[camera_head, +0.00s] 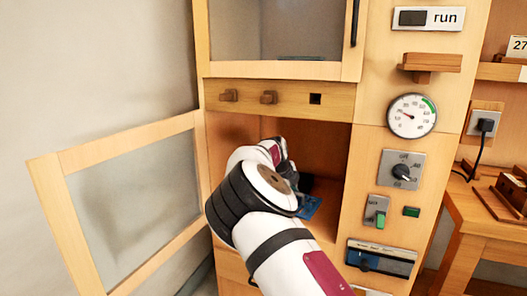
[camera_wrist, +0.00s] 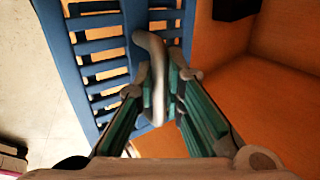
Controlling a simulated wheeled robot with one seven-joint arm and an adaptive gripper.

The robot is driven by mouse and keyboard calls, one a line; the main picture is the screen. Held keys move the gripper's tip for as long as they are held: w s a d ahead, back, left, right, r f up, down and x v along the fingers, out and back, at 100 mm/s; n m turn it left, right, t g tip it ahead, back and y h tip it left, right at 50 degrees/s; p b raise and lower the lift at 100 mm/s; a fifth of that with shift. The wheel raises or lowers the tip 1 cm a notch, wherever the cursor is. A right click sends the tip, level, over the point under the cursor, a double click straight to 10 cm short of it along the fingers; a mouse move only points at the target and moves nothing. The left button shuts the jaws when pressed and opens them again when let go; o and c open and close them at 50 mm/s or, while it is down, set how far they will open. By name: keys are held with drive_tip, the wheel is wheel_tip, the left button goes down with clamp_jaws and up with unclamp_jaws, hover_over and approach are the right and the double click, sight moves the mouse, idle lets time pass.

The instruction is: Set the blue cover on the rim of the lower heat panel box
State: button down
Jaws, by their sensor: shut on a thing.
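The blue cover (camera_wrist: 95,50) is a slatted panel with a curved grey handle (camera_wrist: 150,50), large in the wrist view. My gripper (camera_wrist: 158,92) has its two green-padded fingers closed around this handle. In the head view, a small part of the blue cover (camera_head: 310,207) shows beyond my wrist, inside the open lower compartment (camera_head: 320,165) of the wooden cabinet. My arm hides most of the compartment's floor and the gripper's tips there. I cannot make out the rim of the lower heat panel box or whether the cover touches it.
The glazed lower door (camera_head: 130,195) stands open to the left. A dial (camera_head: 412,115) and switches are on the right panel. Orange inner walls (camera_wrist: 285,35) lie close at right in the wrist view.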

drive_tip(key=s+d+n+g+y, duration=0.2)
drive_tip(key=s+n, duration=0.6)
drive_tip(key=s, duration=0.4)
drive_tip(key=s+d+n+g+y, duration=0.2)
drive_tip(key=s+d+n+y, duration=0.2)
drive_tip(key=s+n, duration=0.4)
drive_tip(key=s+d+n+g+y, duration=0.1)
drive_tip(key=s+d+n+y, duration=0.2)
drive_tip(key=s+n, duration=0.5)
drive_tip(key=s+y, duration=0.1)
drive_tip(key=s, duration=0.9)
drive_tip(key=shift+d+g, duration=0.3)
drive_tip(key=shift+g, duration=0.1)
drive_tip(key=shift+s+f, duration=0.25)
drive_tip(key=shift+f, duration=0.2)
drive_tip(key=shift+w+r, duration=0.3)
drive_tip(key=shift+r, duration=0.15)
